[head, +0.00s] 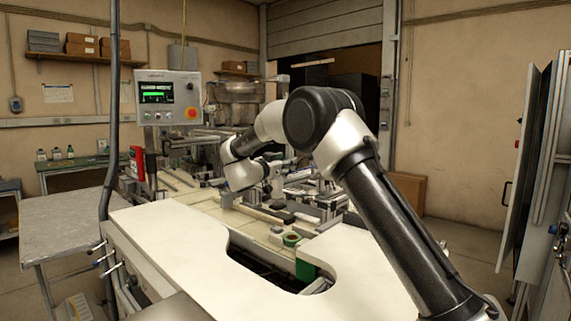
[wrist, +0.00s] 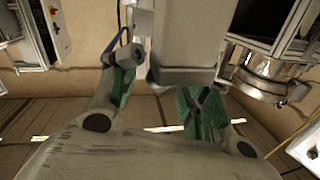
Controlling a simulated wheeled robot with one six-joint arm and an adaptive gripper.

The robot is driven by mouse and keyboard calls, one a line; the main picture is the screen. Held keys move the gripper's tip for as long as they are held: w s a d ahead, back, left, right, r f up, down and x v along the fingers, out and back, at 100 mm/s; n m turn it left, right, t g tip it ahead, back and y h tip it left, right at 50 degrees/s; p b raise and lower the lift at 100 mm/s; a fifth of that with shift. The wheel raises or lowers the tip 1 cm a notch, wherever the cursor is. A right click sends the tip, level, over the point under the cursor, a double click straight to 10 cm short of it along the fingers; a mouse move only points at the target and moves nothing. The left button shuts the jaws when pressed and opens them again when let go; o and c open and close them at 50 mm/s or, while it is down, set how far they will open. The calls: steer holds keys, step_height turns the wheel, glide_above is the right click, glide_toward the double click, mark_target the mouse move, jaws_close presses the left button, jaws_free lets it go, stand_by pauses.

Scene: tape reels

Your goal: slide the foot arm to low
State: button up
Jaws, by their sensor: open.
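My gripper (wrist: 158,88) is open in the wrist view, its green-padded fingers spread left and right. A light grey upright block (wrist: 186,40) comes down from the top of that view between the fingers, closer to the right one. I cannot tell whether it touches a finger, or whether it is the foot arm. In the head view my wrist is over the machine bed (head: 205,203), and the fingers are too small and cluttered to make out. The foot arm and its low mark cannot be picked out there.
A control panel (head: 167,98) with a lit green screen stands at the machine's left. A steel bowl (wrist: 262,88) shows at the right of the wrist view. A grey side table (head: 65,225) stands left.

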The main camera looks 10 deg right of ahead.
mark_target(286, 178)
steer(key=shift+w+d, duration=0.45)
steer(key=shift+c, duration=0.5)
jaws_close()
steer(key=shift+f, duration=2.05)
steer(key=shift+c, duration=0.2)
jaws_free()
steer(key=shift+o, duration=0.7)
steer(key=v, duration=1.2)
